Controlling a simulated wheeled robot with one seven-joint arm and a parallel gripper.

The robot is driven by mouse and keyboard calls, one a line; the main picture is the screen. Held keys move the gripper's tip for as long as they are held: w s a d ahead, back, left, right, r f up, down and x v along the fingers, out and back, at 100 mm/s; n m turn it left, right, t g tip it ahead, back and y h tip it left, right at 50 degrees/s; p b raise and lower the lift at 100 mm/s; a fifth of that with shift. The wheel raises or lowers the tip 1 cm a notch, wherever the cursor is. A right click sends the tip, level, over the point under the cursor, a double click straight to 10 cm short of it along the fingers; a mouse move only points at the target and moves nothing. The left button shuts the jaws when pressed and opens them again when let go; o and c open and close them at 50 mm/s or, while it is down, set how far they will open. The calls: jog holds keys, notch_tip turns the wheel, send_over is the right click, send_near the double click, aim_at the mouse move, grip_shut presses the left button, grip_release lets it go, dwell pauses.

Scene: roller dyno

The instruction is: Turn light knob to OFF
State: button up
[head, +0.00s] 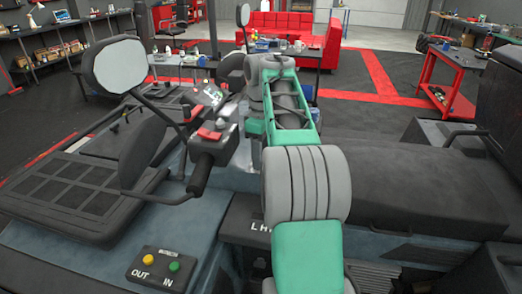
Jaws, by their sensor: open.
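The handlebar control housing (213,142) of a dark vehicle is left of the middle, with red switches on top and a black grip pointing down. I cannot make out which part is the light knob or how it is set. My green and grey arm reaches from the bottom middle over the vehicle, its wrist beyond the handlebar. My gripper (238,154) seems to hang below the wrist, just right of the housing, and is open. Its fingertips are mostly hidden, and I cannot tell whether they touch anything.
A mirror (121,66) and a black lever stand at the left of the handlebar. A box with yellow and green buttons (161,267) is at the lower left. The dark seat (410,185) is at the right. A red tool cart (446,85) and red sofa (290,35) are farther back.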

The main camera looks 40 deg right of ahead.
notch_tip(320, 180, up, 8)
jog(key=p, duration=0.8)
jog(key=shift+w+r, duration=0.1)
jog(key=shift+r, duration=0.15)
jog(key=shift+f, duration=0.1)
